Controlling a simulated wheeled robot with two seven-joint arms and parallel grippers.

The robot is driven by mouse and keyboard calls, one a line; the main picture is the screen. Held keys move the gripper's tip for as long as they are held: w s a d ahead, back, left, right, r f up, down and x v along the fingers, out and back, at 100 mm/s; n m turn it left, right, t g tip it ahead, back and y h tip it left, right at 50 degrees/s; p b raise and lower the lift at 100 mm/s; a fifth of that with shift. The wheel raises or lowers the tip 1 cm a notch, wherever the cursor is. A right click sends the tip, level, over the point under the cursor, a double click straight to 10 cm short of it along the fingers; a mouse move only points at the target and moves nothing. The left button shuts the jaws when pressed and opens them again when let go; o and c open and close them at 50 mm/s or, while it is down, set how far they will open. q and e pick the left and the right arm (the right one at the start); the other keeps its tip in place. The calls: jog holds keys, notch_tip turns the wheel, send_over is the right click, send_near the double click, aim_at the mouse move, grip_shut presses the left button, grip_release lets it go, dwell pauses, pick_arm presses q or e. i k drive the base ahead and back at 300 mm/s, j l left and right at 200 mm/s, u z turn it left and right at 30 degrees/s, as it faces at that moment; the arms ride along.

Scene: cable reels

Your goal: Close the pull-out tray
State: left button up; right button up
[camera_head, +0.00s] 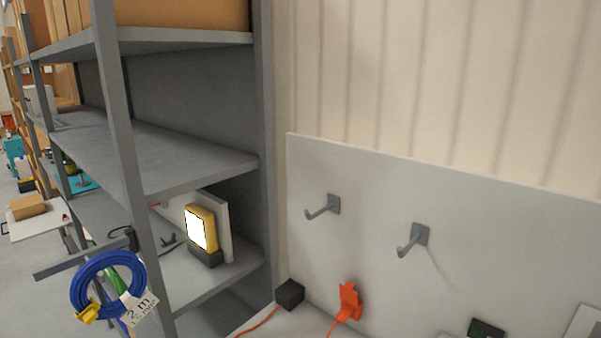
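A flat white surface (40,226) juts out from the shelving at the far left, with a small cardboard box (27,207) on it. It may be the pull-out tray, but it is small and far off, so I cannot tell for sure. No other tray is clearly visible. Neither of my grippers is in view.
A grey shelf rack (150,150) stands at left; a lit yellow lamp (201,228) is on a lower shelf. A blue cable coil (78,290) hangs from a bar at its front. A white wall board (450,220) carries two hooks; an orange plug (349,300) is below.

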aim_at(21, 230)
jog(key=j, duration=0.45)
jog(key=i+j+u, duration=0.1)
jog(key=j, duration=0.35)
jog(key=i+j, duration=0.1)
jog(key=j, duration=0.3)
jog(key=i+j+u, duration=0.15)
jog(key=j, duration=0.75)
jog(key=i+j+u, duration=0.2)
jog(key=i+j, duration=0.4)
jog(key=j, duration=0.25)
jog(key=i+j+u, duration=0.25)
jog(key=i+j, duration=0.4)
jog(key=j, duration=0.15)
jog(key=i+j+u, duration=0.2)
jog(key=i+j, duration=0.45)
jog(key=i+j+u, duration=0.25)
jog(key=i+j, duration=0.25)
jog(key=i, duration=0.35)
